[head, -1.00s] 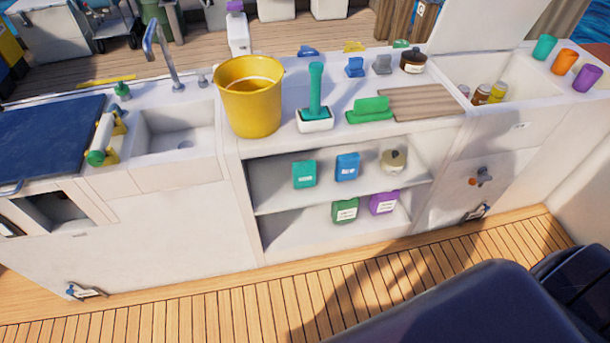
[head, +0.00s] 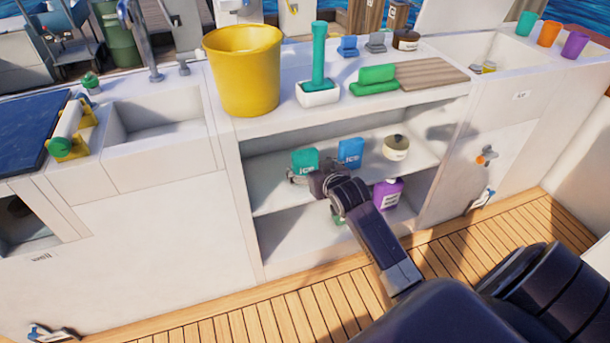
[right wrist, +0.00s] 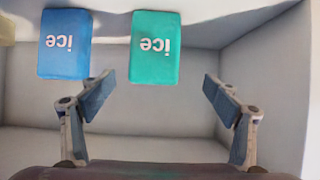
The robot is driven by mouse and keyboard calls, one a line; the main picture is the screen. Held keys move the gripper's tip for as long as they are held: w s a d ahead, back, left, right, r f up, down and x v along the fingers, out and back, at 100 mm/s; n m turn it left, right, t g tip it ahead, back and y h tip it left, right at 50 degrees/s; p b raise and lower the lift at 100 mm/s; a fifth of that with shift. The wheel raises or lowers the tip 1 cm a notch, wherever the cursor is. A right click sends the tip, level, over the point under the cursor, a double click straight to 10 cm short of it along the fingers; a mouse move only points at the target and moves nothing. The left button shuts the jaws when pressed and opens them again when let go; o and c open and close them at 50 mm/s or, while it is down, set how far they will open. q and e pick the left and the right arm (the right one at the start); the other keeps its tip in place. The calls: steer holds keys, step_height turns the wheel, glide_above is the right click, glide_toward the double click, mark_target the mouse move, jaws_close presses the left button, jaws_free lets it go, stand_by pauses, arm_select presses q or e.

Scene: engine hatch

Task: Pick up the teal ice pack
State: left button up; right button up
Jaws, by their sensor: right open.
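The teal ice pack (head: 305,158) stands upright on the upper shelf of the open cabinet, left of the blue ice pack (head: 350,152). My right gripper (head: 316,175) is open and empty, just in front of the teal pack and low against it. In the right wrist view, which is upside down, the teal pack (right wrist: 155,47) lies ahead between the lines of the two spread fingers (right wrist: 160,97), with a gap to the fingertips. The blue pack (right wrist: 64,44) is beside it, beyond one finger. My left gripper is not in view.
A lidded pot (head: 396,148) stands right of the blue pack on that shelf. A purple container (head: 388,194) is on the lower shelf; a green one is mostly hidden behind my arm. A yellow bucket (head: 245,75) and a teal-handled brush (head: 319,60) are on the counter above.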

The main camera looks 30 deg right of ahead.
mark_target(307, 156)
steer(key=shift+w+d+r, duration=0.15)
steer(key=shift+w+r, duration=0.05)
steer(key=shift+r, duration=0.25)
steer(key=shift+w+d+r, duration=0.1)
steer(key=shift+w, duration=0.15)
steer(key=shift+b+x, duration=0.4)
steer(key=shift+x, duration=0.55)
steer(key=shift+w+d+f+b, duration=0.2)
steer(key=shift+w+d+b, duration=0.1)
steer(key=shift+w, duration=0.15)
steer(key=b+x, duration=0.1)
steer(key=x, duration=0.3)
steer(key=shift+w+d+b, duration=0.1)
steer(key=shift+d+b, duration=0.1)
steer(key=shift+b, duration=0.1)
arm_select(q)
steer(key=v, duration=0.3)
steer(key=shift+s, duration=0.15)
arm_select(e)
steer(key=shift+r, duration=0.1)
steer(key=shift+c, duration=0.4)
steer(key=c, duration=1.5)
steer(key=shift+c, duration=0.2)
